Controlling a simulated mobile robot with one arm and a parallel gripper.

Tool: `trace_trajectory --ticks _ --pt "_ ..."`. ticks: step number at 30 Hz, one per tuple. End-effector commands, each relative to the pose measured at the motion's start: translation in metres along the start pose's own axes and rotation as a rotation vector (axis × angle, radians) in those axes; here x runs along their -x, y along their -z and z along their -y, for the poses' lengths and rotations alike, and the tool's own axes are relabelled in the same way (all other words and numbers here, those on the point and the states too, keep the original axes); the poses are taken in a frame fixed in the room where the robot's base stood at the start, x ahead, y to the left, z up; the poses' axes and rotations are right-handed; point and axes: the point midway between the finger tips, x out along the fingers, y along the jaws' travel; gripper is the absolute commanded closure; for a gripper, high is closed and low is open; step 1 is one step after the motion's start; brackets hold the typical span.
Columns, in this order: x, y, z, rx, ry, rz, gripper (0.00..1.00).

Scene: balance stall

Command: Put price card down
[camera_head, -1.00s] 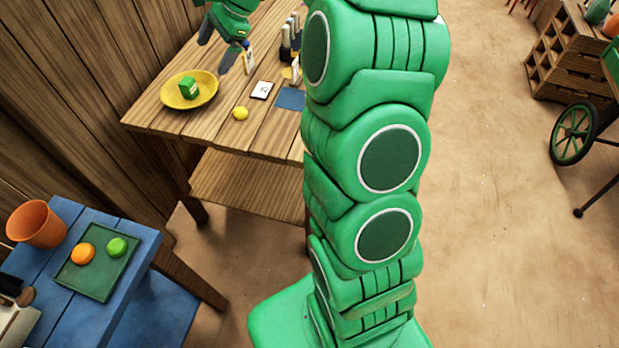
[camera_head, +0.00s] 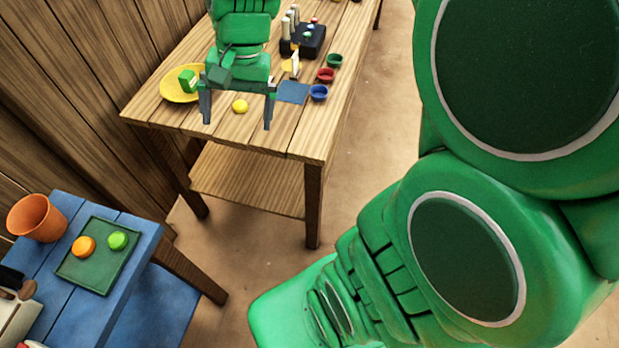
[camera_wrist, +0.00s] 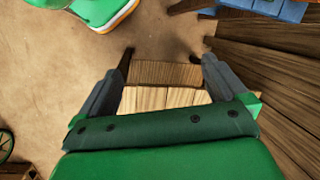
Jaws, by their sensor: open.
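My gripper (camera_head: 237,124) is open, its two fingers wide apart above the front part of the wooden table (camera_head: 285,143). It also shows in the wrist view (camera_wrist: 167,56), with nothing between the fingers, only table boards and ground beyond. The price card is not visible now. A small white card with dark marks lay flat on the table a second ago, and my gripper now covers that spot in the head view.
A blue table (camera_head: 135,280) stands front left.

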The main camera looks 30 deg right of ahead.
Motion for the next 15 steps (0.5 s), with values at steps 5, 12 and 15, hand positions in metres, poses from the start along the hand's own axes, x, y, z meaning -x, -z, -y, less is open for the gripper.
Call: trace_trajectory --ticks 5,12,15 --pt "-0.004 -0.043 -0.032 0.131 -0.078 -0.006 0.01" --pt "-0.012 -0.093 -0.077 0.295 -0.179 -0.001 0.01" --pt "-0.014 -0.109 -0.096 0.349 -0.217 -0.002 0.01"
